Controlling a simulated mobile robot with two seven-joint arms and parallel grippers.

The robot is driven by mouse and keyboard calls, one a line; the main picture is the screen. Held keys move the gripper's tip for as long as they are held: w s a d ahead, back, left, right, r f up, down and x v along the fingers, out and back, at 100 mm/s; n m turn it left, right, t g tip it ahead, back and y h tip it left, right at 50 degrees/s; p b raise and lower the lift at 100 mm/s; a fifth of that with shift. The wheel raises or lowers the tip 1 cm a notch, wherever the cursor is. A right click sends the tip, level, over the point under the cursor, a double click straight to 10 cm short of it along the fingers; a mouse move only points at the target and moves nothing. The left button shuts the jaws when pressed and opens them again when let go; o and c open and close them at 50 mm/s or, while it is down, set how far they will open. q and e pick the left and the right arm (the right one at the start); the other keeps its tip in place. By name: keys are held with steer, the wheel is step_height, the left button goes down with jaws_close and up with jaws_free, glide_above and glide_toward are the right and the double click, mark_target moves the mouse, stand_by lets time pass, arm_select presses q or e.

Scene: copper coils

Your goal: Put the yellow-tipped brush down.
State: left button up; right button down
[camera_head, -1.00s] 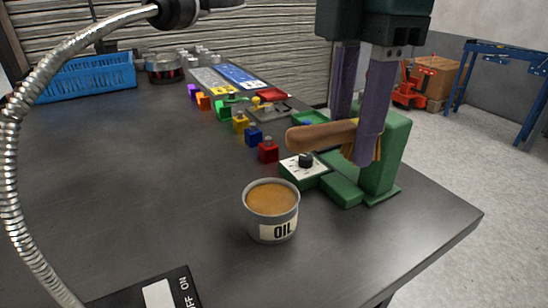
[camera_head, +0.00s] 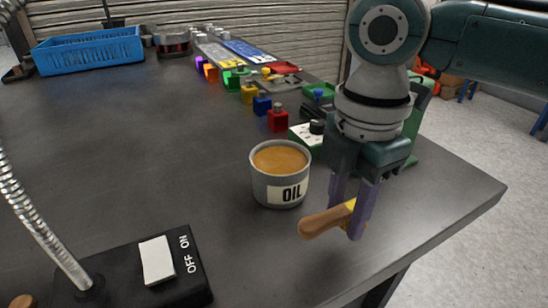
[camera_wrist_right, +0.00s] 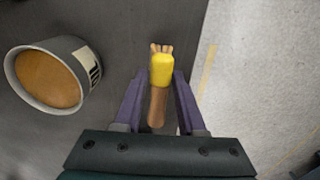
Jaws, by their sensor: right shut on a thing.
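The brush (camera_head: 325,222) has a brown wooden handle and a yellow part near my fingers. My right gripper (camera_head: 354,214) is shut on it, to the right of and in front of the oil can (camera_head: 279,175), near the table's right edge. In the right wrist view the brush's yellow part (camera_wrist_right: 161,71) shows between the purple fingers (camera_wrist_right: 157,95), with bristles at its end. Whether the brush touches the table is hard to tell. The oil can also shows in the right wrist view (camera_wrist_right: 48,76). My left gripper is not in view.
A black switch box (camera_head: 190,265) marked OFF and ON sits at the front left. Several coloured blocks, such as a red one (camera_head: 278,119), stand behind the can. A blue basket (camera_head: 88,50) is at the back left. The table's middle left is clear.

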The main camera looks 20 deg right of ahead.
mark_target(342, 230)
steer(key=shift+f+b, duration=0.45)
steer(key=shift+f, duration=1.45)
steer(key=shift+f, duration=0.1)
steer(key=c, duration=0.5)
jaws_free()
